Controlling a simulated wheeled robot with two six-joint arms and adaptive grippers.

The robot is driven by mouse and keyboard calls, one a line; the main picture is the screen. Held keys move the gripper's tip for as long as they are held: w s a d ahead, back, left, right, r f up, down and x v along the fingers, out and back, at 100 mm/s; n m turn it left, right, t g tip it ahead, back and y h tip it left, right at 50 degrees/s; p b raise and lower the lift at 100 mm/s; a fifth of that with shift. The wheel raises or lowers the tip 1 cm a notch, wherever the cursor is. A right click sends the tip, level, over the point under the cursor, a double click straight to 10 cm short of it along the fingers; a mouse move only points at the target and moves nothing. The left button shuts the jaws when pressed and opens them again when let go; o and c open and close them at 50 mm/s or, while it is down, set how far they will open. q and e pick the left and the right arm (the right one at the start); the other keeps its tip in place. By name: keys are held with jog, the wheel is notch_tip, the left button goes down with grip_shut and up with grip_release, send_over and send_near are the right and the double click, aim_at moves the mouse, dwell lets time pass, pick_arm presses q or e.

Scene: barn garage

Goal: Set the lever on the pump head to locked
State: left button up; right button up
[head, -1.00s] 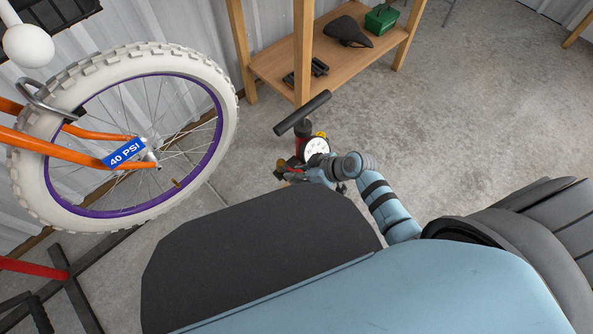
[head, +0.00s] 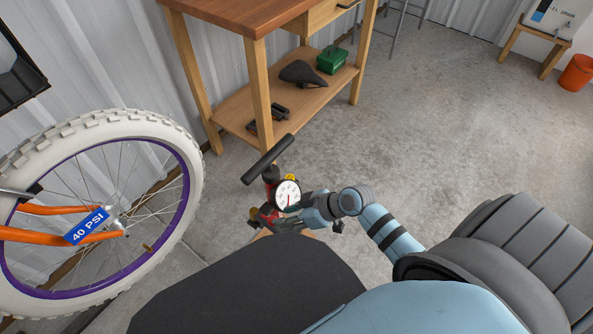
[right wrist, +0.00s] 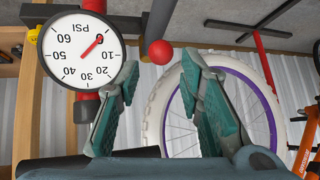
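The red floor pump with a black T-handle (head: 268,160) and a round white PSI gauge (head: 288,194) stands on the floor right of the wheel. In the right wrist view the gauge (right wrist: 82,52) appears upside down at the upper left. A red ball-shaped knob (right wrist: 160,52) shows beyond the fingertips; I cannot tell whether it belongs to the pump head's lever. My right gripper (right wrist: 160,70) is open, with no object visible between its fingers. In the head view the right gripper (head: 300,222) is low beside the pump, partly hidden. My left gripper is out of view.
A bike wheel (head: 190,210) with white tyre and purple rim, tagged 40 PSI (head: 87,227), stands at left. A wooden workbench (head: 225,14) is behind the pump, its lower shelf (head: 325,96) holding a saddle (head: 303,74) and green box (head: 332,60).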

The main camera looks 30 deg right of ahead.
jog(key=v, duration=0.5)
jog(key=shift+s+r, duration=0.1)
